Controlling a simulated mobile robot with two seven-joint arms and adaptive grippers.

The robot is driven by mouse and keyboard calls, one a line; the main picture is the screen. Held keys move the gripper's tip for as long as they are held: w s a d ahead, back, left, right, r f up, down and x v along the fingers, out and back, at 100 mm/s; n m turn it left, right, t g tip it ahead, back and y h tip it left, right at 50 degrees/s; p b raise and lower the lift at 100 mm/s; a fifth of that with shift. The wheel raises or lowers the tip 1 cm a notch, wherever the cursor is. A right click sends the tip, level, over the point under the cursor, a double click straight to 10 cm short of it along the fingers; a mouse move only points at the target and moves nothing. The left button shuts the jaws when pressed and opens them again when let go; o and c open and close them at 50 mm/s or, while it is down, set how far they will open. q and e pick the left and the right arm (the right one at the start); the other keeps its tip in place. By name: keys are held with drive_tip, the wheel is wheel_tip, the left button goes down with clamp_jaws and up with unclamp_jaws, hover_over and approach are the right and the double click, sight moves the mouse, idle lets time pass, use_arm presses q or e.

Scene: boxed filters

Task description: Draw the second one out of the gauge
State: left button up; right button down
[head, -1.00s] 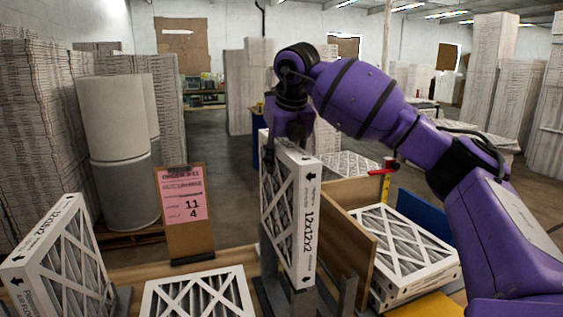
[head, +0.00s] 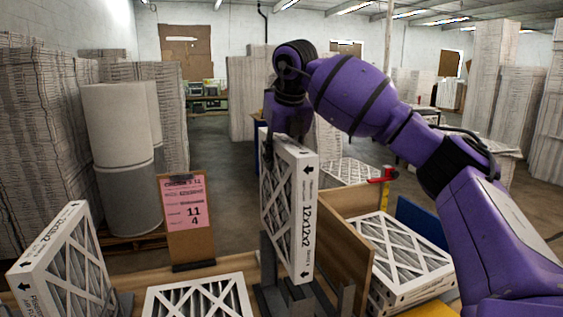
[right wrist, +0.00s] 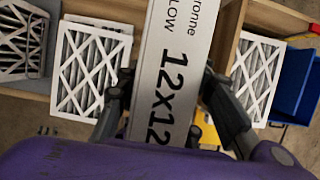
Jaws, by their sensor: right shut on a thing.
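A white-framed pleated filter (head: 300,228) marked 12x12x2 stands upright in the middle of the head view. Its lower end is at the dark metal gauge (head: 268,297), between uprights; how deep it sits is hard to tell. My right gripper (head: 287,131) is over its top and shut on it. In the right wrist view the filter's printed edge (right wrist: 165,75) lies between the two dark fingers (right wrist: 166,82). My left gripper is not in view.
A filter (head: 65,265) stands tilted at the left; another (head: 198,298) lies flat at the front. A clipboard with a pink sheet (head: 184,205) reads 11 and 4. Right of the gauge, a wooden divider (head: 343,250) borders stacked filters (head: 402,255). A blue bin (right wrist: 297,80) is farther right.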

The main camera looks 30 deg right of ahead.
sight(279, 136)
drive_tip(key=shift+s+r+p, duration=0.1)
drive_tip(key=shift+r+p, duration=0.35)
drive_tip(key=shift+r, duration=3.5)
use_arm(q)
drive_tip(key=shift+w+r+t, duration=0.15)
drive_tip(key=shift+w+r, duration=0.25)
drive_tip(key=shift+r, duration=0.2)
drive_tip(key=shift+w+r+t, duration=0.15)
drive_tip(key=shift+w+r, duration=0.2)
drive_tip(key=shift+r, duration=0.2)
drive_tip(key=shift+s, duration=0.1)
use_arm(e)
drive_tip(key=shift+f, duration=0.1)
